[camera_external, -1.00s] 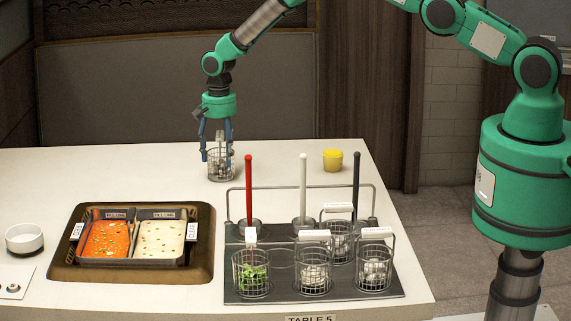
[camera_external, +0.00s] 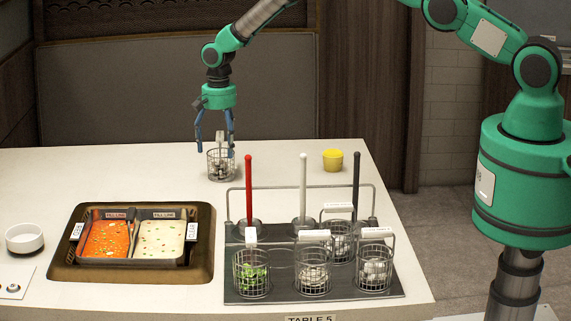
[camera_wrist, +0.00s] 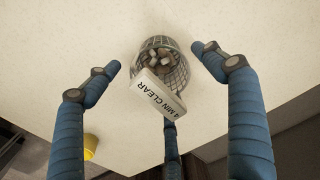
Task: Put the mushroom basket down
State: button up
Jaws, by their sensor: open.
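The mushroom basket (camera_external: 221,167) is a small wire basket with brownish pieces in it. It stands upright on the white table, near the back edge and behind the rack. In the wrist view the basket (camera_wrist: 172,58) lies between my fingers, and its white handle label (camera_wrist: 157,93) reads "4 MIN CLEAR". My gripper (camera_external: 215,140) is directly above the basket. Its blue fingers are spread wide and stand clear of the handle on both sides. The wrist view also shows the fingers (camera_wrist: 156,58) apart and not touching the basket.
A dark rack (camera_external: 315,288) at front right holds several wire baskets and ladles with red, white and black handles. A two-part soup pot (camera_external: 133,262) sits at front left, near a white bowl (camera_external: 24,238). A yellow cup (camera_external: 332,160) stands at back right. The table left of the basket is clear.

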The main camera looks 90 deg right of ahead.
notch_tip(320, 180, up, 9)
jog(key=shift+r, duration=0.2)
dwell(0.3)
dwell(0.5)
